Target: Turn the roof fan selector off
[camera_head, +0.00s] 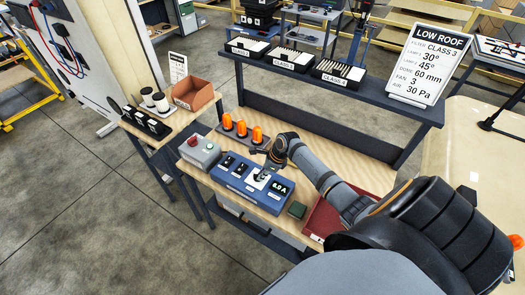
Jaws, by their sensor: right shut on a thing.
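A blue control box (236,185) sits on the wooden trolley top, with several dark switches and a lit display (281,188) on its sloped face. A white plate (254,183) on that face carries the roof fan selector, whose knob is mostly hidden by my right gripper. My right gripper (265,174) reaches in from the right, points down over the white plate and is shut on the selector. The knob's exact angle cannot be made out. My left gripper is not in view.
A grey box with a red button (199,152) stands left of the blue box. Orange beacons (242,129) stand behind it. A small green box (297,210) and a red tray (322,219) lie to the right. A LOW ROOF sign (430,65) stands on the upper shelf.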

